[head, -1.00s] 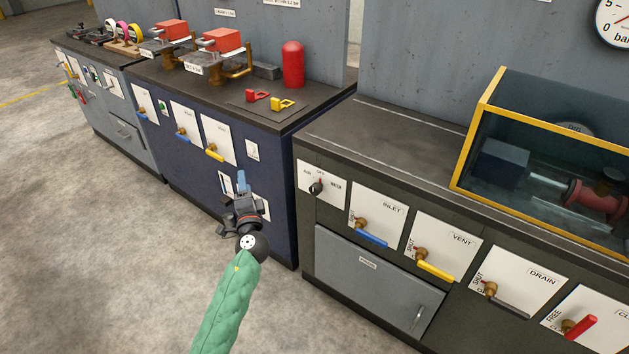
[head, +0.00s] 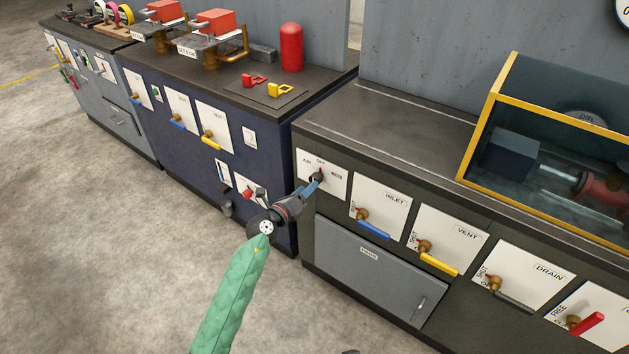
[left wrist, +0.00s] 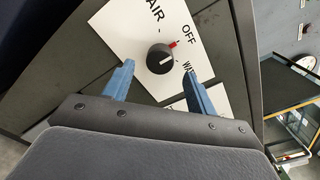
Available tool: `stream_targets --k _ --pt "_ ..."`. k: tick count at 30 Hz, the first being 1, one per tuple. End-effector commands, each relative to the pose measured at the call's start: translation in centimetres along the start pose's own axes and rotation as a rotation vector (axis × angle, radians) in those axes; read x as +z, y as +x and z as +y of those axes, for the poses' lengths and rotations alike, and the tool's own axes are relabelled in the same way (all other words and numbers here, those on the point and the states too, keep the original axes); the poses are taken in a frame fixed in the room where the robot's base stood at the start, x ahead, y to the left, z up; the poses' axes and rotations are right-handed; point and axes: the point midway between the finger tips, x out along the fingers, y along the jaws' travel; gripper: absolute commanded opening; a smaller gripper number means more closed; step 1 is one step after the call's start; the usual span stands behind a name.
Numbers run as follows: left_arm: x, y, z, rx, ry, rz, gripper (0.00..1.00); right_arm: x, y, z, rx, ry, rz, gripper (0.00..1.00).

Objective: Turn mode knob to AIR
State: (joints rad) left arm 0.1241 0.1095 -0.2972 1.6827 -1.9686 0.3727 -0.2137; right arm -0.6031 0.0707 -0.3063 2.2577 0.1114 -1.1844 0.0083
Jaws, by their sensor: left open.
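The mode knob (left wrist: 158,54) is a round black knob on a white plate (left wrist: 128,22) marked AIR, OFF and WATER. A red mark beside the knob lies toward OFF, and a white line shows on the knob's face. In the head view the knob (head: 317,177) is at the upper left of the dark bench front, partly covered by my gripper. My left gripper (left wrist: 159,72) is open, its blue fingers on either side of the knob in the left wrist view. Contact cannot be told. It also shows in the head view (head: 314,183). My right gripper is not in view.
Right of the knob are the INLET (head: 374,230), VENT (head: 438,264) and DRAIN (head: 514,296) valve handles. A grey drawer (head: 365,275) is below. A yellow-framed case (head: 487,110) stands on the bench. A blue cabinet (head: 185,149) is to the left.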

Motion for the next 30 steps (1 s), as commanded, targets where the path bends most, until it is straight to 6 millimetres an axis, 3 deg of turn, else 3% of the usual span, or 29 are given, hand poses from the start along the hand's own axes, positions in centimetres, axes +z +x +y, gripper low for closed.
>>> stream_targets --k 10,23,30 --pt "0.1 4.6 0.0 0.0 0.0 -0.002 0.57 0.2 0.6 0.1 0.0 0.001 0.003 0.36" --pt "0.1 5.5 0.0 0.0 -0.001 -0.002 0.57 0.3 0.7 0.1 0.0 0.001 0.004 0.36" --pt "0.1 5.5 0.0 0.0 -0.001 -0.002 0.12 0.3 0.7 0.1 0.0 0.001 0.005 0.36"
